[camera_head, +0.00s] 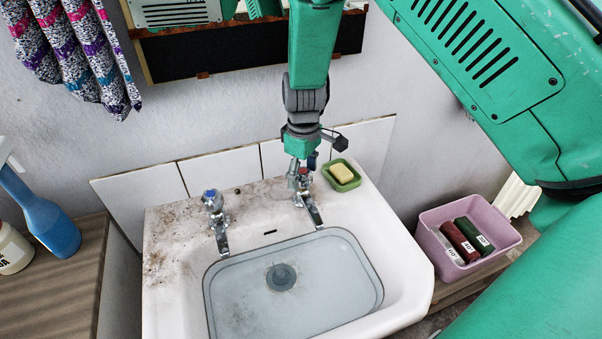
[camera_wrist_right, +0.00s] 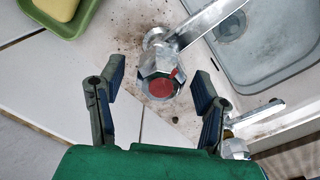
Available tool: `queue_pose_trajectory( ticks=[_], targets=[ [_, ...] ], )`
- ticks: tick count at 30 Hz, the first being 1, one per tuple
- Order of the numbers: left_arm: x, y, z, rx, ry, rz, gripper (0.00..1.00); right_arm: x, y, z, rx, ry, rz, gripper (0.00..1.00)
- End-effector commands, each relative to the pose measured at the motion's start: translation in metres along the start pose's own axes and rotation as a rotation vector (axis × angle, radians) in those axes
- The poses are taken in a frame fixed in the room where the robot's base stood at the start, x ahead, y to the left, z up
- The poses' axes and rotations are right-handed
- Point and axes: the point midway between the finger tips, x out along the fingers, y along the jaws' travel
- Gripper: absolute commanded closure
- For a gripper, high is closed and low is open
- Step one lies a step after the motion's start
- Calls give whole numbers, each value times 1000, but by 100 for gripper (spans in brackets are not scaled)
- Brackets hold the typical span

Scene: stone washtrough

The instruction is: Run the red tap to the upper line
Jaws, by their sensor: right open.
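The red tap (camera_head: 304,199) stands at the back right of the white sink (camera_head: 408,275), its head partly hidden by my right gripper (camera_head: 303,165). In the wrist view the tap's red-capped handle (camera_wrist_right: 160,86) lies between the two spread fingers of my right gripper (camera_wrist_right: 159,78). The fingers are open, with a gap on each side of the handle. No stream shows at the spout. The basin (camera_head: 325,290) has a dark line around its upper wall and a drain (camera_head: 281,277); I cannot tell its water level. My left gripper is not in view.
The blue tap (camera_head: 212,205) stands left of the red one. A green soap dish (camera_head: 343,186) with yellow soap sits close right of my gripper. A mirror hangs behind.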

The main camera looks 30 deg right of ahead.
Motion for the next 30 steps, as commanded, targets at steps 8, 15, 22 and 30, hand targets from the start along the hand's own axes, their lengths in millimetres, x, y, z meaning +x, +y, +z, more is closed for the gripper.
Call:
queue_pose_trajectory(
  ticks=[8,15,22,30],
  targets=[
    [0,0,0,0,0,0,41,3,0,0,1,1,0,41],
    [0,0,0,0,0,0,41,3,0,0,0,0,0,91],
    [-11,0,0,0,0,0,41,0,0,0,57,0,-1,91],
    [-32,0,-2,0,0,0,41,0,1,-1,259,1,0,91]
  ],
)
